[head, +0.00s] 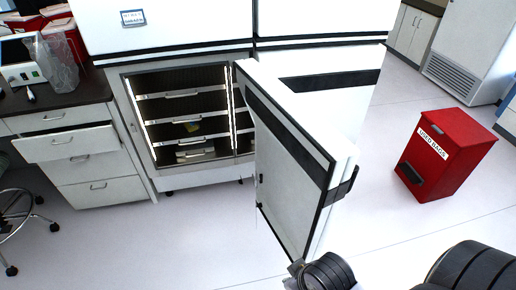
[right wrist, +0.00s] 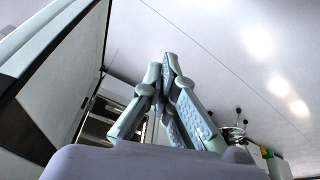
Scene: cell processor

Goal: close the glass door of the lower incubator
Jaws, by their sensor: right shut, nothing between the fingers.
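The lower incubator (head: 165,179) stands with its lit interior and shelves exposed. Its open door (head: 285,175) projects toward me from the right side of the opening, with a pale panel, a black band and black edging. I cannot tell whether this panel is glass. In the right wrist view the door (right wrist: 35,65) fills the left side. My right gripper (right wrist: 168,62) is shut and empty, its fingertips together, to the right of the door in that view. My left gripper is not in view.
A drawer unit (head: 100,195) with a drawer pulled out stands left of the incubator. A stool (head: 17,212) is at the far left. A red used-bags bin (head: 447,150) stands on the floor at the right.

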